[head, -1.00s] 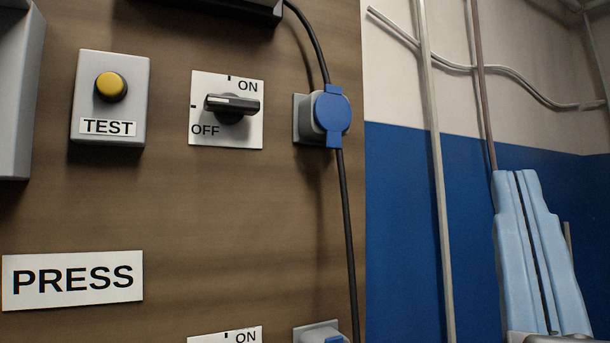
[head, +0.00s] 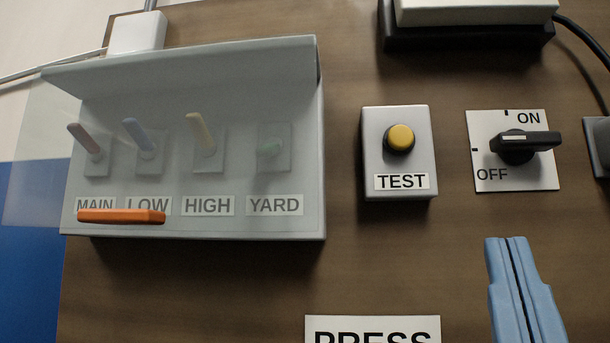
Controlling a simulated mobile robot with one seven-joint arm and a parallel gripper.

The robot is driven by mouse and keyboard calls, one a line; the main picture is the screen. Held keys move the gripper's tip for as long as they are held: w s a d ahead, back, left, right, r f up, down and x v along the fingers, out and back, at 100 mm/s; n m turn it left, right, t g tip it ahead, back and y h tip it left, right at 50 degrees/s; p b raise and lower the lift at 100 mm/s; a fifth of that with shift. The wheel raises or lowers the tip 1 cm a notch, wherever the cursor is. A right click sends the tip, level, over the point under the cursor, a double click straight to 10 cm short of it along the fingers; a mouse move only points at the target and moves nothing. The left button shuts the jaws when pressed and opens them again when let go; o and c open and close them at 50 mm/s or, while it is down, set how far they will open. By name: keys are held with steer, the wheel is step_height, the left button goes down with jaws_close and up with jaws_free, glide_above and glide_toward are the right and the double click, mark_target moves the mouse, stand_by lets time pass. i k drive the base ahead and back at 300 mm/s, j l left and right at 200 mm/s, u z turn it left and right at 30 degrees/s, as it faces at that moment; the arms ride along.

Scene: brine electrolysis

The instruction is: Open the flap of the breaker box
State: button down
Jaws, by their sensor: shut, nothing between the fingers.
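The breaker box (head: 318,140) is a grey box on the brown panel at the left of the head view. Its flap (head: 45,160) is a clear, hazy sheet that lies over the switches and reaches past the box's left side. An orange handle (head: 121,216) sits low on the left, partly over the MAIN and LOW labels. Several coloured toggles show through the haze, above the labels MAIN, LOW, HIGH and YARD. My gripper (head: 508,242) has light blue fingers, shut and empty. It is at the lower right, well away from the box.
A TEST box with a yellow button (head: 400,138) is right of the breaker box. A rotary ON/OFF switch (head: 518,147) is farther right, above my gripper. A PRESS sign (head: 372,328) is at the bottom. A white plug (head: 136,34) is at the top left.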

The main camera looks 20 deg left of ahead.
mark_target(98, 216)
steer(key=k+l+u, duration=0.1)
steer(key=u, duration=0.25)
steer(key=k+u, duration=0.1)
steer(key=u, duration=0.3)
steer(key=k+u, duration=0.15)
steer(key=u, duration=0.2)
steer(key=i+l, duration=0.1)
steer(key=i, duration=0.25)
steer(key=k+u, duration=0.3)
steer(key=u, duration=0.35)
steer(key=k+j, duration=0.05)
